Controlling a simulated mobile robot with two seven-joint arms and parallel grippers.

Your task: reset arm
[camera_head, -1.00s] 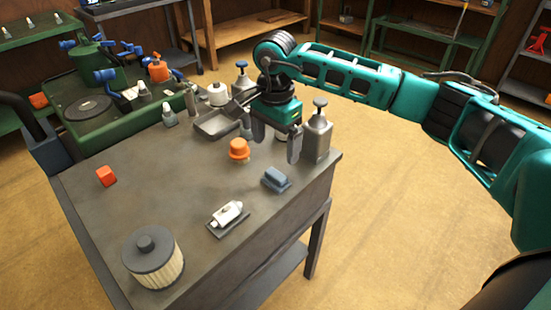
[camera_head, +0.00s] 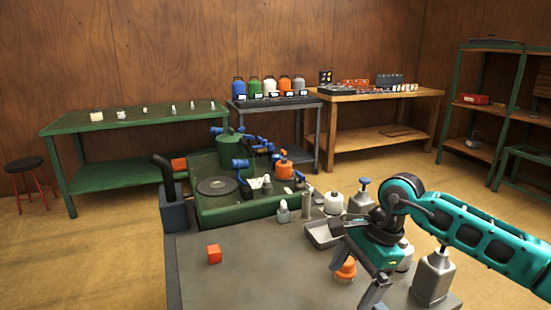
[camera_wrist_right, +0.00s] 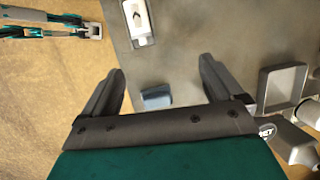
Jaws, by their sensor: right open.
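My right gripper (camera_head: 357,277) is open over the grey workbench (camera_head: 245,285), coming in from the right near an orange-capped item (camera_head: 345,268). In the right wrist view its two fingers are spread (camera_wrist_right: 163,75) with nothing held between them. A small blue block (camera_wrist_right: 156,97) lies on the bench below, seen between the fingers. A teal arm part, likely my left arm, ends in a small light grey piece (camera_wrist_right: 95,31) at the top left of that view. Its jaw state is too small to tell. My left gripper does not show in the head view.
An orange cube (camera_head: 214,254), a grey tray (camera_head: 322,236) and several bottles share the bench, with a bottle (camera_head: 433,276) close to my right gripper. A white part (camera_wrist_right: 139,20) lies on the bench. Open floor lies left.

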